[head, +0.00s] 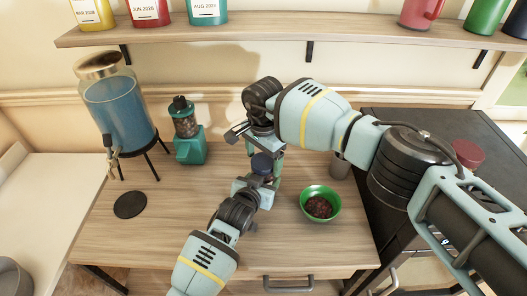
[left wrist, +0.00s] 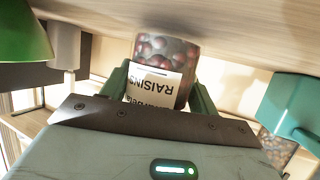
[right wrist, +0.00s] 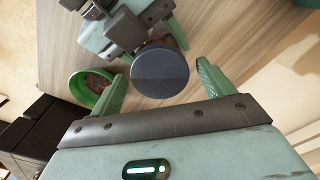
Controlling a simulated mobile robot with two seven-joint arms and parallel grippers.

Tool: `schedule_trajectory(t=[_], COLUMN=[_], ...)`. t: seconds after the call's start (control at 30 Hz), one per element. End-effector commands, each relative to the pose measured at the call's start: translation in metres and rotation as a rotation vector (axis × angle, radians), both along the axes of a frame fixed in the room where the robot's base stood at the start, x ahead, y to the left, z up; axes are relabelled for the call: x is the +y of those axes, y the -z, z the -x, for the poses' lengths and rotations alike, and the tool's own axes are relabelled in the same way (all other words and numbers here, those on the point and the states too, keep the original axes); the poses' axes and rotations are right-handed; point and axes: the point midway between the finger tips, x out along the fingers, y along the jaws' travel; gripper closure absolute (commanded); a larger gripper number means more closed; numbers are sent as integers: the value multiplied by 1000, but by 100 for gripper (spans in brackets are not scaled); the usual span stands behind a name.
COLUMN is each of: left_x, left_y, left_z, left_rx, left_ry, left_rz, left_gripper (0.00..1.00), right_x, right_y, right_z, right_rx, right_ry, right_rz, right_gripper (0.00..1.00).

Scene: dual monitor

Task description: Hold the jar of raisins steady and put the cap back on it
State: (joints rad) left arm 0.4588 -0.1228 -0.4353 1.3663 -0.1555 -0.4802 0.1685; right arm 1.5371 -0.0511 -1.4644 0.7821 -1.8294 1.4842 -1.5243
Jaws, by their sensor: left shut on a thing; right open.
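The jar of raisins (left wrist: 165,60) shows upside down in the left wrist view, between the fingers of my left gripper (left wrist: 165,92). That gripper is shut on it, over the table. The dark blue cap (right wrist: 160,71) lies on top of the jar in the right wrist view; whether it is fully seated I cannot tell. The cap also shows in the head view (head: 262,163). My right gripper (right wrist: 162,90) is open above, with one finger on either side of the cap and visible gaps to it. In the head view the jar's body is mostly hidden.
A green bowl (head: 320,203) of dark bits stands right of the jar, with a grey cup (head: 340,165) behind it. A teal grinder (head: 188,145), a blue drink dispenser (head: 115,110) and a black coaster (head: 130,204) are at left.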

Motion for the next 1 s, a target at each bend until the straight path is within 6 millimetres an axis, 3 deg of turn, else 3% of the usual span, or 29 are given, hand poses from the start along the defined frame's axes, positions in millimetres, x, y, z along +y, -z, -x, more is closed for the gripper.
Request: schedule_trajectory(t=[0.23, 0.6, 1.0], left_x=[0, 0, 0], left_y=[-2, -2, -2], left_z=[-1, -1, 0], left_rx=[-4, -3, -3], left_ry=[0, 0, 0], left_rz=[1, 1, 1], left_gripper=[100, 100, 100], right_x=[0, 0, 0], right_y=[0, 0, 0], right_z=[0, 0, 0], right_rx=[-1, -1, -3], right_ry=[0, 0, 273], right_rz=[0, -1, -3], right_gripper=[19, 64, 65])
